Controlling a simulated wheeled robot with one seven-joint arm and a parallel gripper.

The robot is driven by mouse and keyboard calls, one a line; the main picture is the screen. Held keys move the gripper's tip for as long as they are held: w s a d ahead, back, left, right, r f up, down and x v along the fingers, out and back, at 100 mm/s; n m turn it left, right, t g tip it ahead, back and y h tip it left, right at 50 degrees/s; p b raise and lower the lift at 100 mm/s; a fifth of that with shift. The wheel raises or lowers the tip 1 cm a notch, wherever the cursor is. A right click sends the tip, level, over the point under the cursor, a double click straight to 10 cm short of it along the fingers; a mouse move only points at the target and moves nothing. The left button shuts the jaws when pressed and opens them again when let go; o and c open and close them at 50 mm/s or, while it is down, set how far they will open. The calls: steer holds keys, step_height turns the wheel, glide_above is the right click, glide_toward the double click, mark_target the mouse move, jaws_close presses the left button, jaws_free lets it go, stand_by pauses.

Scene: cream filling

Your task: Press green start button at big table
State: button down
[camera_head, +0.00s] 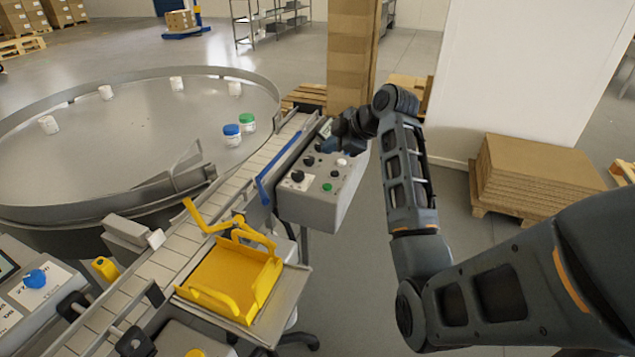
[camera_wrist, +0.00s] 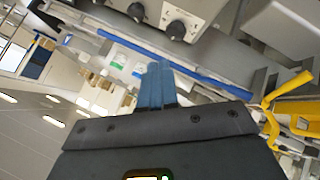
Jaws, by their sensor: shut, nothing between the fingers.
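The big round table (camera_head: 130,125) with a low metal rim fills the left of the head view. A grey control box (camera_head: 312,207) stands beside the conveyor at its right, with a green button (camera_head: 327,187) on its near part, a white button (camera_head: 341,162) and several black knobs. My gripper (camera_head: 328,148) hovers over the far end of the box, beyond the green button and apart from it. Its blue fingers (camera_wrist: 156,86) are shut and empty in the wrist view. There the box (camera_wrist: 195,10) shows at the top with black knobs; I cannot make out the green button.
A conveyor (camera_head: 175,250) with a blue rail (camera_head: 282,165) runs left of the box. A yellow tray (camera_head: 225,272) stands in front. Jars with blue (camera_head: 232,134) and green (camera_head: 247,123) lids stand on the table. Stacked cardboard (camera_head: 530,170) lies at right. Floor right of the box is clear.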

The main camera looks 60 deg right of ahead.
mark_target(330, 187)
stand_by(0.4)
steer(key=shift+f+b, duration=3.15)
steer(key=shift+f, duration=1.2)
steer(key=shift+f, duration=0.1)
steer(key=shift+f, duration=0.3)
